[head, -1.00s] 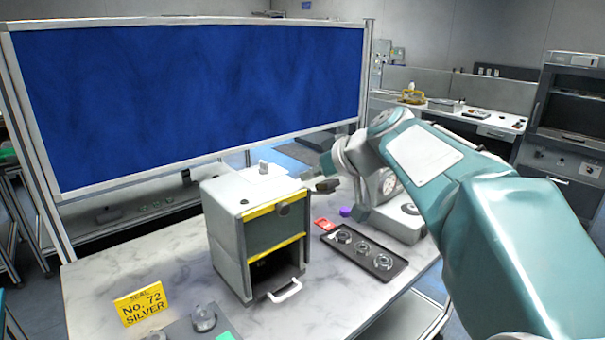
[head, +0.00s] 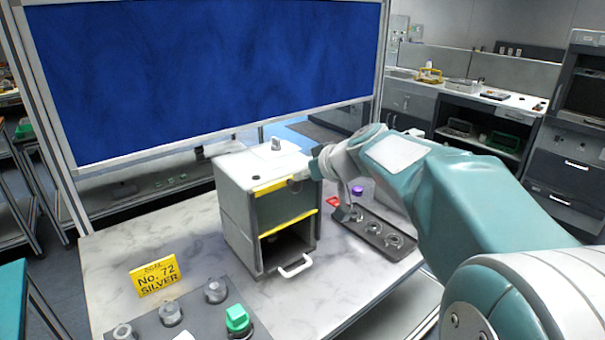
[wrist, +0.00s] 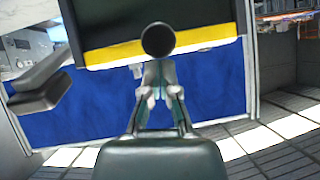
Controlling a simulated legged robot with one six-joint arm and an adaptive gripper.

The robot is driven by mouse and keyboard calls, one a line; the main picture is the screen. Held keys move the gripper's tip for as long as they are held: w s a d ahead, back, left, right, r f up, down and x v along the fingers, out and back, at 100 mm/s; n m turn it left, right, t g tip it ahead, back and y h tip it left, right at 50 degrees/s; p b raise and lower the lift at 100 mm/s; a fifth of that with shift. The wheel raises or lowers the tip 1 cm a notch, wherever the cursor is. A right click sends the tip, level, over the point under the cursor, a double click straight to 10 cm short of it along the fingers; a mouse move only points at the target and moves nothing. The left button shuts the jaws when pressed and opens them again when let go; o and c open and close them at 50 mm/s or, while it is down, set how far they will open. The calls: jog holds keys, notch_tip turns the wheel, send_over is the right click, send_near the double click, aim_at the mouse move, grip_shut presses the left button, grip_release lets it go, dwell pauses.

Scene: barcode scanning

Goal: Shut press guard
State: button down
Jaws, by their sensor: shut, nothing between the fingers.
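The press (head: 235,205) is a grey box on the marble-topped table. Its guard (head: 285,207) is a dark panel with yellow stripes along its top and bottom edges. The guard covers the upper front, and the front below it is open and dark. My gripper (head: 303,174) is at the guard's upper edge in the head view, partly hidden by my wrist. In the wrist view, which seems upside down, my gripper (wrist: 158,88) is shut and empty. Its fingertips are close to the guard's round dark knob (wrist: 157,40); contact is unclear.
A white handle (head: 295,266) sticks out at the press's bottom front. A dark tray (head: 362,226) with ring-shaped parts lies to the right, under my arm. A blue screen (head: 200,75) stands behind.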

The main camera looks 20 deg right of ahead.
send_near(290, 221)
jog(key=x, duration=0.4)
jog(key=shift+w+a+f, duration=0.2)
jog(key=shift+s+f, duration=0.1)
jog(key=shift+f, duration=0.2)
